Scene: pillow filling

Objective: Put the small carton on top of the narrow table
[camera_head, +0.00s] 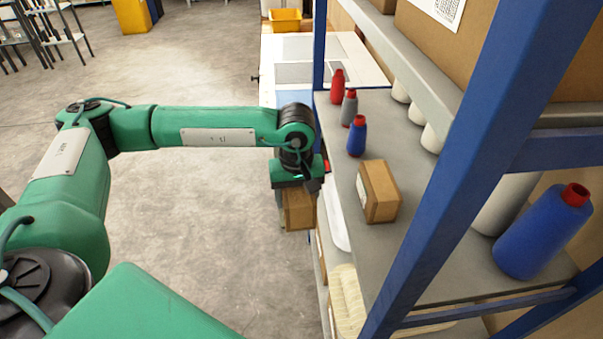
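My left gripper (295,198) reaches in from the left and points down beside the shelf's left edge. It is shut on a small brown carton (299,214), which hangs just below it, apparently over the floor. The gripper body hides the carton's top and most of the fingers. A table with a white top (345,45) stands beyond the shelf at the upper middle. I cannot tell whether it is the narrow table. My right gripper is not in view.
The grey shelf (395,245) holds another small carton (379,191), a red bottle (337,87), a grey bottle (349,108) and a blue bottle (357,137). A blue upright (470,150) stands at the right.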

